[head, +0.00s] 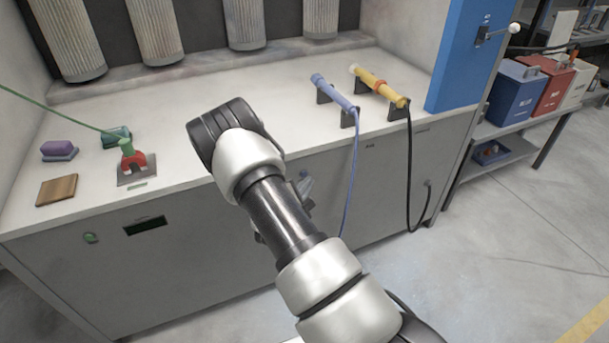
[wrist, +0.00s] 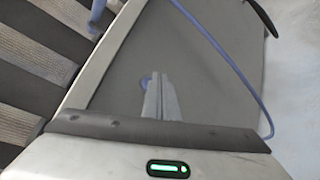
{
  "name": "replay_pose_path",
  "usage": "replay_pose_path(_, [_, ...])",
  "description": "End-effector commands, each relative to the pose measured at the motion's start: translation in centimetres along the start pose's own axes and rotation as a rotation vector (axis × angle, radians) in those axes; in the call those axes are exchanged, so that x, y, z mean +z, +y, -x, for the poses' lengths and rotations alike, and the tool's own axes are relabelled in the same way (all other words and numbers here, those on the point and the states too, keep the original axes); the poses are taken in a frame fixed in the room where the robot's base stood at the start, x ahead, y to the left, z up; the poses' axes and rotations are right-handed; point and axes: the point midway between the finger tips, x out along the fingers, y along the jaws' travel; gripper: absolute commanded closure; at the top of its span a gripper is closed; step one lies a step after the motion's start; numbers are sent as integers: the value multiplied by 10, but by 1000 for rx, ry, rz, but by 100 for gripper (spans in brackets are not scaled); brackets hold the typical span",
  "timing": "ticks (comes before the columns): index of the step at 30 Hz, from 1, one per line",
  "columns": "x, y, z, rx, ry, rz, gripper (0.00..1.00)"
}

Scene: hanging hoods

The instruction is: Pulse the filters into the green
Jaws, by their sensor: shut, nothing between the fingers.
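Several pale pleated filters hang in a row against the dark back wall; one (head: 155,32) is at the upper left of the head view. In the wrist view, striped filters (wrist: 22,122) show at the left. My gripper (wrist: 160,80) is shut and empty in front of the grey cabinet front. A small blue round part (wrist: 145,79) on that front is partly hidden behind the fingers. In the head view my gripper (head: 304,186) is mostly hidden behind my arm. A green knob (head: 90,237) and a dark display window (head: 146,226) sit on the cabinet front, left of my arm.
On the white bench top (head: 220,95) lie a blue wand (head: 335,93) and a yellow wand (head: 378,85) on stands, both with hanging hoses. A red magnet-like piece (head: 133,160), a purple block (head: 58,148) and a wooden block (head: 57,190) are at left. Floor is free at right.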

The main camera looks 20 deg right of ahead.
Motion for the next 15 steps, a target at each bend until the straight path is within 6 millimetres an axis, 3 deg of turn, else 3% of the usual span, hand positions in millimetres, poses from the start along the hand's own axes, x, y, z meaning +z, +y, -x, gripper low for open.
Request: replay_pose_path(15, [-4,5,-6,0,0,0,100])
